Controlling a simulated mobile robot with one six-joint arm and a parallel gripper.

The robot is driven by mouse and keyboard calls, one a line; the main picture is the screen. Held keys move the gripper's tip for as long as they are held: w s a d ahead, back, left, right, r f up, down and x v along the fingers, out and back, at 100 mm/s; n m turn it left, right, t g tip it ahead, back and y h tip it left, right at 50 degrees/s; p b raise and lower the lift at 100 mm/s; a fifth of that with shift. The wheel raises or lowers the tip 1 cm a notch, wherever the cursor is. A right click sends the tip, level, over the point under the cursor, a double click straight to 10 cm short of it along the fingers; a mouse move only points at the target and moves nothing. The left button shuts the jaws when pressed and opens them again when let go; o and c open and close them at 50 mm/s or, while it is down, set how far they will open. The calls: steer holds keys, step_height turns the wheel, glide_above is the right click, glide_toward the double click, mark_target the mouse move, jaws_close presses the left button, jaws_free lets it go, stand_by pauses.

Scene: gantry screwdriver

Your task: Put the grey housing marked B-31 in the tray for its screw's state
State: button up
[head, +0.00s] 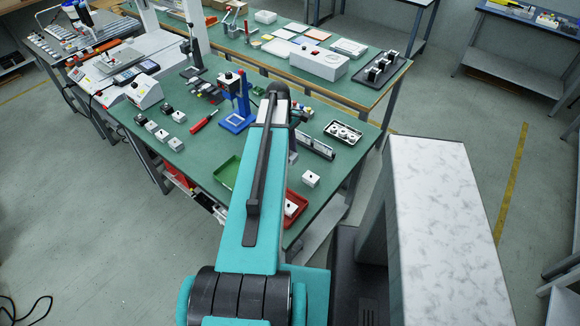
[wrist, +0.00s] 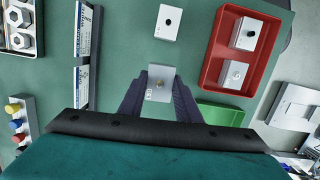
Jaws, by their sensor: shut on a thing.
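In the wrist view my gripper (wrist: 160,97) is shut on a light grey housing (wrist: 160,79), held between its two dark fingers. A small round screw spot shows on its top face and a small mark near its lower left corner; the mark is too small to read. The red tray (wrist: 210,57) is to the right with two pale housings in it; it also shows in the head view (head: 303,198). The green tray (wrist: 232,106) lies right of the gripper, partly cut off by my wrist; it also shows in the head view (head: 225,174). In the head view my arm hides the gripper.
Another pale housing (wrist: 168,22) with a dark hole lies beyond the gripper; it shows in the head view too (head: 311,179). Several housings (head: 162,136) stand at the bench's left, near a red-handled tool (head: 204,121) and a blue stand (head: 237,122). A parts tray (head: 343,133) is at right.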

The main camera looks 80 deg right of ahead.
stand_by(0.3)
steer(key=w+a+r+n+b, duration=0.15)
steer(key=w+a, duration=0.25)
steer(key=w, duration=0.8)
steer(key=w+a+r+n, duration=0.15)
steer(key=w+a, duration=0.25)
steer(key=w, duration=0.7)
steer(key=w+a+r+n+b, duration=0.1)
steer(key=w+a+r, duration=0.15)
steer(key=w, duration=0.95)
steer(key=w+a+r+n+h, duration=0.1)
steer(key=w+a+r+n, duration=0.15)
steer(key=w+a, duration=1.2)
steer(key=w+a+r+n+b, duration=0.1)
steer(key=w+a, duration=0.2)
steer(key=a, duration=0.8)
steer(key=w+a+r+n, duration=0.2)
steer(key=w+a, duration=0.2)
steer(key=a, duration=0.8)
steer(key=w+a+r+n+b, duration=0.1)
steer(key=w+a+r, duration=0.1)
steer(key=a, duration=1)
steer(key=shift+w+a+r+h+b, duration=0.2)
steer(key=shift+w+h+b, duration=0.15)
steer(key=shift+w, duration=0.3)
steer(key=shift+s+d+n, duration=0.1)
steer(key=shift+s+n, duration=0.05)
steer(key=shift+n, duration=0.1)
